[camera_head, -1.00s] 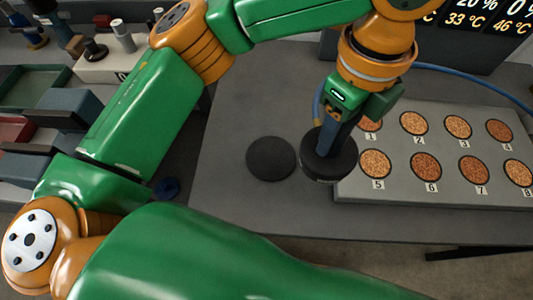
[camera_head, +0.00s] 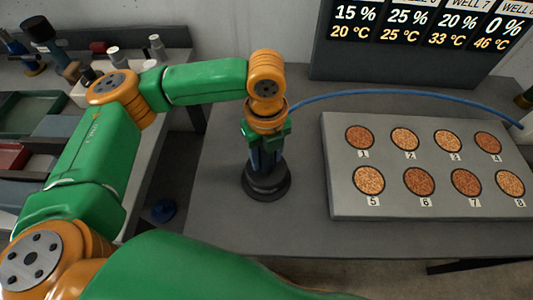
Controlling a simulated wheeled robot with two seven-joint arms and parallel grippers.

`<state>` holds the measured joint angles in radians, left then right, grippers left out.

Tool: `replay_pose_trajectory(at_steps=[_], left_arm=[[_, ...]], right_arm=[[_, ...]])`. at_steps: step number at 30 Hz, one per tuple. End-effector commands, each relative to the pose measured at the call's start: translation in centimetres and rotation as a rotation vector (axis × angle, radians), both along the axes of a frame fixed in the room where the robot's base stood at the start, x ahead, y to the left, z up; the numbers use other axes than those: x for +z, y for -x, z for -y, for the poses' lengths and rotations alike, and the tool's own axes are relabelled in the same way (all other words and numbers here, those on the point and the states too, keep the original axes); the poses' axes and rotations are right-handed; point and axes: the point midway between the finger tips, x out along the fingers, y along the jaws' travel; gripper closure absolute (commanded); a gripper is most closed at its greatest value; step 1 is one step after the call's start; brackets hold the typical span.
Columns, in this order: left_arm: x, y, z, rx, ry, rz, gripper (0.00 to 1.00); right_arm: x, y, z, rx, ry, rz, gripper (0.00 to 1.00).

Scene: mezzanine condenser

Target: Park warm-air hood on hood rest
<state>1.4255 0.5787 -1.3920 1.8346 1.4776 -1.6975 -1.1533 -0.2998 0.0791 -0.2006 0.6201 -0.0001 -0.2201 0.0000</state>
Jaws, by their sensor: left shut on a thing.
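The warm-air hood (camera_head: 266,184) is a black round head with a blue-grey handle, and a blue hose runs from it to the right. My left gripper (camera_head: 264,148) is shut on its handle from above. The hood rest (camera_head: 250,192) is a dark round pad on the grey table, mostly hidden under the hood. The hood is over the pad and looks upright. I cannot tell whether it touches the pad. My right gripper is not in view.
A grey plate (camera_head: 335,185) with numbered wells of orange-brown grains lies to the right. A display (camera_head: 410,45) with percentages and temperatures stands behind it. The blue hose (camera_head: 370,93) crosses the table's back. A side bench (camera_head: 180,70) with bottles and trays is at left.

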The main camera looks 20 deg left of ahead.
Motion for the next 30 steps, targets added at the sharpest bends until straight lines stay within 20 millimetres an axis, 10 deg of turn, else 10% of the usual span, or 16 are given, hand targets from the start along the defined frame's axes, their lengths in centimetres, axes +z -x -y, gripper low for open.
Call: replay_pose_trajectory(at_steps=[11, 12, 15, 24, 30], left_arm=[[-0.7, 0.0, 0.0, 0.001, 0.001, 0.001, 1.0], [-0.7, 0.0, 0.0, 0.001, 0.001, 0.001, 0.44], [-0.7, 0.0, 0.0, 0.001, 0.001, 0.001, 0.22], [-0.4, 0.0, 0.1, 0.001, 0.001, 0.002, 0.22], [4.1, -0.1, 0.1, 0.0, 0.002, 0.006, 0.22]], right_arm=[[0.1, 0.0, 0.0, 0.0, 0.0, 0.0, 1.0], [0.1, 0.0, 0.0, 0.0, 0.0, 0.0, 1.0], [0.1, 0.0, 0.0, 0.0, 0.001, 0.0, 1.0], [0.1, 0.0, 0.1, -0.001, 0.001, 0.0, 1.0], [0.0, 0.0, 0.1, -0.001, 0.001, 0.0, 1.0]])
